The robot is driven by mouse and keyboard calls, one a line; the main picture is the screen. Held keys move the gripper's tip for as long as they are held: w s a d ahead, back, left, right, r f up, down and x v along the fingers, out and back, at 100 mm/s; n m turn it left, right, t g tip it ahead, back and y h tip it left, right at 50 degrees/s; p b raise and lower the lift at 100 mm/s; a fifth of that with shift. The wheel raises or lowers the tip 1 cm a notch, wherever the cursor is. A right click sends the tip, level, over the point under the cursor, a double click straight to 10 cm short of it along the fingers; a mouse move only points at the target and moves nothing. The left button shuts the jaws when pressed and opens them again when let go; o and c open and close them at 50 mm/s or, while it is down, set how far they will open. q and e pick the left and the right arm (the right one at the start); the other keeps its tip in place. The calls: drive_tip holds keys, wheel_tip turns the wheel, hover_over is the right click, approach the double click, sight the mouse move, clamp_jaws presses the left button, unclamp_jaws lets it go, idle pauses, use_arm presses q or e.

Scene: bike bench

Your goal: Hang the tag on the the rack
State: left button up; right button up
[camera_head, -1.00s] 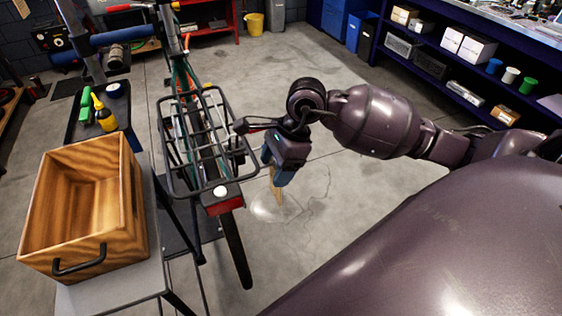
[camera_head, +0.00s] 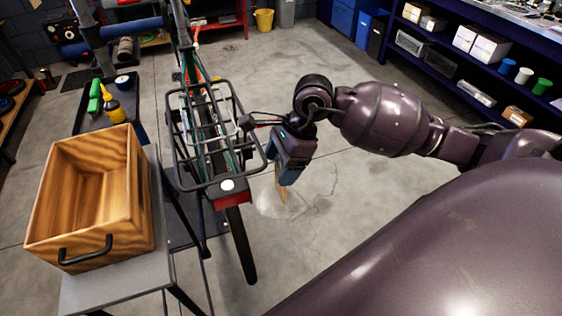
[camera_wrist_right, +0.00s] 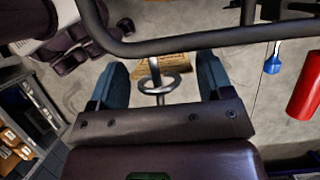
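The tan tag (camera_head: 282,189) hangs below my right gripper (camera_head: 287,177) in the head view, above the floor. In the right wrist view the tag (camera_wrist_right: 160,66) shows as a cardboard piece beyond the fingers, with a metal hook and ring between them. The black wire rack (camera_head: 222,87) is on the rear of the bike, just left of the gripper and apart from the tag. A dark rack bar (camera_wrist_right: 170,43) crosses the wrist view. My left gripper is not in view.
A wooden crate (camera_head: 137,220) with a black handle stands on a grey table (camera_head: 120,286) at left. A red rear light (camera_head: 233,199) and the rear tyre (camera_head: 242,248) are below the rack. Shelves (camera_head: 440,65) stand at upper right. Floor right of the bike is clear.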

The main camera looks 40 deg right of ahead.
drive_tip(key=o, duration=0.3)
drive_tip(key=v, duration=1.1)
drive_tip(key=shift+d+f, duration=0.1)
drive_tip(key=shift+s, duration=0.1)
